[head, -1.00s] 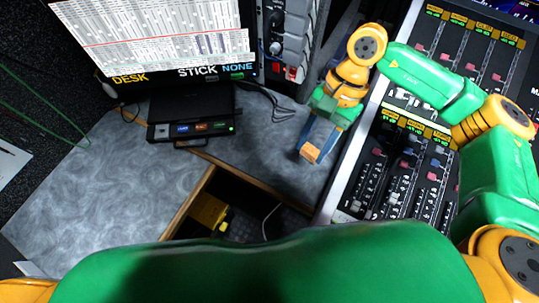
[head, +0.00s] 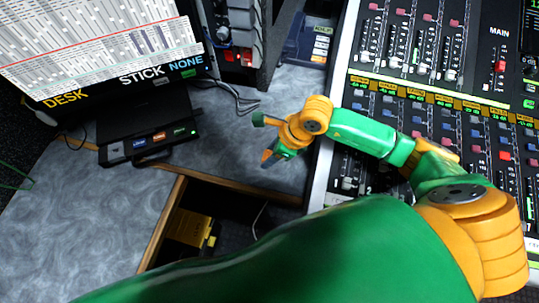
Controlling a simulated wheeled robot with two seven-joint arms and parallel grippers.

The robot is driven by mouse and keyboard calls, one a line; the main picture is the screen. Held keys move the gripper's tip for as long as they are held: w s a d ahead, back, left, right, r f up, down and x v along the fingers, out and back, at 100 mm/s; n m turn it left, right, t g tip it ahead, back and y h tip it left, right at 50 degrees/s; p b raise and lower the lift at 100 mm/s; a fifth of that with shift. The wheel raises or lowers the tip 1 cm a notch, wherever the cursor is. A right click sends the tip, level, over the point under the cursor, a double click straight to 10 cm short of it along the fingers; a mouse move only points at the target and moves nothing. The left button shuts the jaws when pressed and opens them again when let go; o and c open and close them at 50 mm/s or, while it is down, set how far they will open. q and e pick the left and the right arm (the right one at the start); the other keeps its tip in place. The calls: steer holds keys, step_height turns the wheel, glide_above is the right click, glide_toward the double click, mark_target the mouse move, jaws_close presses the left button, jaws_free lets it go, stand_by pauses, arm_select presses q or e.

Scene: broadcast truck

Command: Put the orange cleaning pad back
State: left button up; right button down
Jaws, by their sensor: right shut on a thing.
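My right gripper (head: 274,158) is over the grey desk top, left of the mixing console and just beyond the open drawer. It points down and to the left in the head view. It is shut on the orange cleaning pad (head: 267,156), of which only a small orange part shows at the fingertips. The fingers and wrist hide the rest of the pad. I cannot tell whether the pad touches the desk. My left gripper is not in view.
An open drawer (head: 168,226) with a yellow item (head: 190,228) inside lies below the desk edge. A dark box with lit buttons (head: 150,143) stands under the monitor (head: 105,50). The mixing console (head: 322,165) borders the right side. The desk's left part is clear.

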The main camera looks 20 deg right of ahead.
steer(key=shift+f, duration=0.5)
steer(key=shift+f, duration=0.1)
steer(key=shift+c, duration=1.9)
jaws_free()
steer(key=shift+r, duration=0.25)
steer(key=v, duration=1.1)
steer(key=shift+r, duration=0.35)
steer(key=shift+s+d, duration=0.1)
steer(key=shift+d, duration=0.05)
